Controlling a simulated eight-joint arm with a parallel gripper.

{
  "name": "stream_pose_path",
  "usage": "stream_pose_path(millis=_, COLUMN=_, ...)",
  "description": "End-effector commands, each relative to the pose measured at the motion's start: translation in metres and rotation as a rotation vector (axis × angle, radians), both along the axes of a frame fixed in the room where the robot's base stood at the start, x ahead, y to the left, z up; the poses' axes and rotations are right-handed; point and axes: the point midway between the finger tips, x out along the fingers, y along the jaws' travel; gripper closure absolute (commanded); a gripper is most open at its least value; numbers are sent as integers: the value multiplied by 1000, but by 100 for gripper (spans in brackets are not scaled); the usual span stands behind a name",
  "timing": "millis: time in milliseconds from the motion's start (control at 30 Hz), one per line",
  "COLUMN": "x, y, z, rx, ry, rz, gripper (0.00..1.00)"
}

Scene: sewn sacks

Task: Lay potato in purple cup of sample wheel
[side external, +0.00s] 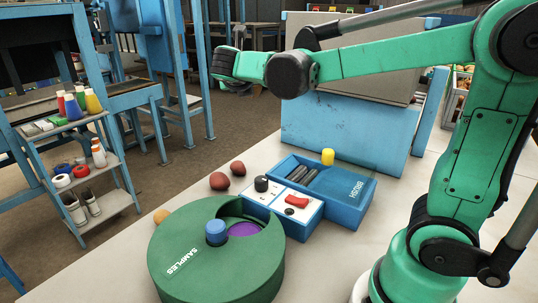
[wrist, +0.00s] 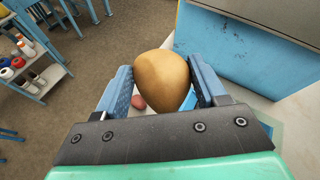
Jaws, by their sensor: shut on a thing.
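A tan potato (wrist: 162,82) is held between the blue fingers of my gripper (wrist: 160,72) in the wrist view, with a finger on each side. In the side external view my gripper (side external: 226,64) is raised high above the table at the upper left, and the potato cannot be made out there. The sample wheel (side external: 185,252) is a round green drum marked SAMPLES with a blue knob (side external: 216,232) on top. My gripper is well above and behind the wheel.
Two reddish round items (side external: 220,181) lie behind the wheel, and a tan one (side external: 160,216) at its left edge. A control box (side external: 297,213) with a red switch and a blue BRUSH tray (side external: 345,190) adjoin it.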

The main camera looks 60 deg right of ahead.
Motion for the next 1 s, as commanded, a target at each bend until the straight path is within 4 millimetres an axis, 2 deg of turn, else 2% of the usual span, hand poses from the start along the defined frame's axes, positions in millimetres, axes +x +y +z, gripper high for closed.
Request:
stream_pose_path(millis=33, x=3, y=21, z=2, rx=0, ry=-1, rz=133, gripper=98)
stream_pose_path(millis=200, x=10, y=83, z=9, rx=2, ry=-2, rz=522, gripper=98)
stream_pose_path(millis=333, x=8, y=114, z=13, rx=2, ry=-2, rz=696, gripper=98)
stream_pose_path(millis=400, x=7, y=122, z=14, rx=2, ry=-1, rz=740, gripper=98)
stream_pose_path(millis=467, x=8, y=121, z=14, rx=1, ry=1, rz=737, gripper=98)
stream_pose_path(millis=567, x=11, y=102, z=11, rx=-1, ry=1, rz=635, gripper=98)
stream_pose_path(millis=667, x=13, y=64, z=7, rx=-1, ry=1, rz=422, gripper=98)
stream_pose_path(millis=767, x=8, y=17, z=2, rx=-1, ry=-1, rz=134, gripper=98)
stream_pose_path(millis=900, x=-14, y=-41, z=-4, rx=-1, ry=-2, rz=-294, gripper=98)
stream_pose_path(millis=1000, x=-33, y=-70, z=-6, rx=-1, ry=-4, rz=-568, gripper=98)
